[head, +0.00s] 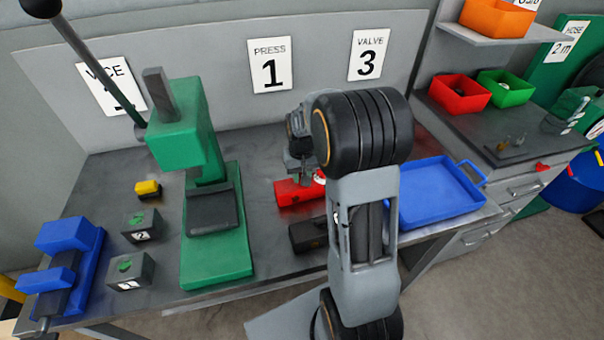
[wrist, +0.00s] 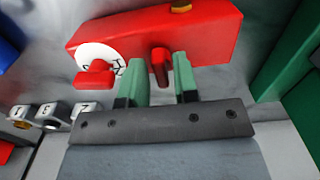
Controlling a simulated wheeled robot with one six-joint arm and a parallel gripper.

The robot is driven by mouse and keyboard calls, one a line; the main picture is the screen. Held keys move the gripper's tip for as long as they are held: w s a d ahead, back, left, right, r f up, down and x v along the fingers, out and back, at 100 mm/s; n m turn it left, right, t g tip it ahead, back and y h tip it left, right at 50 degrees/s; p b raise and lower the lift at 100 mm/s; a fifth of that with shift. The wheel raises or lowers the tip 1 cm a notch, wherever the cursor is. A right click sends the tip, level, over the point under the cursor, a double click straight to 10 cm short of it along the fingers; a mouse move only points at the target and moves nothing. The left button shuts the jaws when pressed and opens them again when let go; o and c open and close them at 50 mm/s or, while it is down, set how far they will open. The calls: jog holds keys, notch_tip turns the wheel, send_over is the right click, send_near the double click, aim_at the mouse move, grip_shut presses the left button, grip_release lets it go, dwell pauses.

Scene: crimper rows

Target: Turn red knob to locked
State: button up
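A red box (head: 296,191) lies on the grey bench, partly hidden by my arm in the head view. In the wrist view the red box (wrist: 195,35) fills the upper middle. A white dial (wrist: 97,56) with dark marks is on its left part, with a red knob (wrist: 95,76) sticking out in front. A second, darker red handle (wrist: 160,66) sticks out further right. My gripper (wrist: 160,78) has its two green fingers apart, one on each side of this handle, with visible gaps. In the head view my gripper (head: 302,172) is above the red box.
A dark block (head: 308,235) lies in front of the red box. A blue tray (head: 436,212) is to the right, a green press (head: 215,240) to the left. Small labelled blocks (wrist: 48,115) show at the wrist view's lower left.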

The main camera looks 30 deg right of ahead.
grip_shut()
jog(key=shift+m, duration=0.3)
jog(key=m+b, duration=0.1)
jog(key=m, duration=0.2)
jog(key=shift+a+m, duration=0.1)
jog(key=shift+m, duration=0.2)
jog(key=m, duration=0.3)
jog(key=shift+w+m+b, duration=0.1)
jog(key=shift+m+b, duration=0.2)
jog(key=shift+b, duration=0.1)
jog(key=m, duration=0.5)
jog(key=shift+w+a+b, duration=0.1)
jog(key=shift+b, duration=0.3)
jog(key=m, duration=0.5)
jog(key=shift+w, duration=0.1)
jog(key=shift+o, duration=1.2)
grip_release()
